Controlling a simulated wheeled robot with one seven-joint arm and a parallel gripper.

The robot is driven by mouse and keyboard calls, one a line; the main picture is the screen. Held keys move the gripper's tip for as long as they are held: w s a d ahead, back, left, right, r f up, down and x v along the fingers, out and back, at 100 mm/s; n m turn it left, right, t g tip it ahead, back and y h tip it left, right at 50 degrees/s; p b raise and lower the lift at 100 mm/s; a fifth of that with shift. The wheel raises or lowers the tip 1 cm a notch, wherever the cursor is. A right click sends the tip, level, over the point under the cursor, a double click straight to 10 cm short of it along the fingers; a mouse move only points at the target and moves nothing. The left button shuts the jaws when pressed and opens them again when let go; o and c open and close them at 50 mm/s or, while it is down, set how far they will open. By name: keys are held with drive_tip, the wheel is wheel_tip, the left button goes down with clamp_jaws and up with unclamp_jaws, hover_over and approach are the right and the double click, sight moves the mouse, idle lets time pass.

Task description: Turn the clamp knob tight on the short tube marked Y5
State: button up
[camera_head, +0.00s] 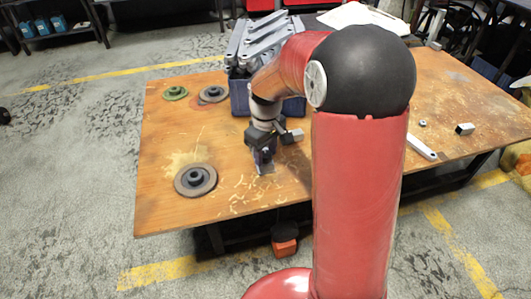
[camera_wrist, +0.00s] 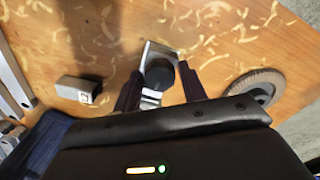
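A short grey metal tube with a round black clamp knob (camera_wrist: 159,73) lies on the wooden table in the wrist view. My gripper (camera_wrist: 158,82) is over it, one dark finger on each side of the knob. Narrow gaps seem to show between fingers and knob, so it looks open around it. The tube's pale end (camera_wrist: 150,97) shows between the fingers; I cannot read a mark. In the head view my gripper (camera_head: 264,160) points down at the table's front middle and mostly hides this tube. A second short tube (camera_wrist: 78,89) lies apart; its label is unreadable.
A ridged disc (camera_wrist: 257,86) lies beside my right finger in the wrist view. A blue crate (camera_head: 239,98) of long brackets stands behind my gripper. Another short tube (camera_head: 465,129) and a flat bar (camera_head: 422,147) lie at right. Shavings cover the table front (camera_head: 245,195).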

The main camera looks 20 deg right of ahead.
drive_tip(key=c, duration=0.6)
drive_tip(key=shift+c, duration=0.2)
drive_tip(key=m, duration=0.6)
drive_tip(key=shift+m, duration=0.4)
drive_tip(key=m+p, duration=0.1)
drive_tip(key=m, duration=0.5)
drive_tip(key=shift+r, duration=0.1)
drive_tip(key=m+p, duration=0.1)
drive_tip(key=m, duration=0.4)
drive_tip(key=o, duration=0.9)
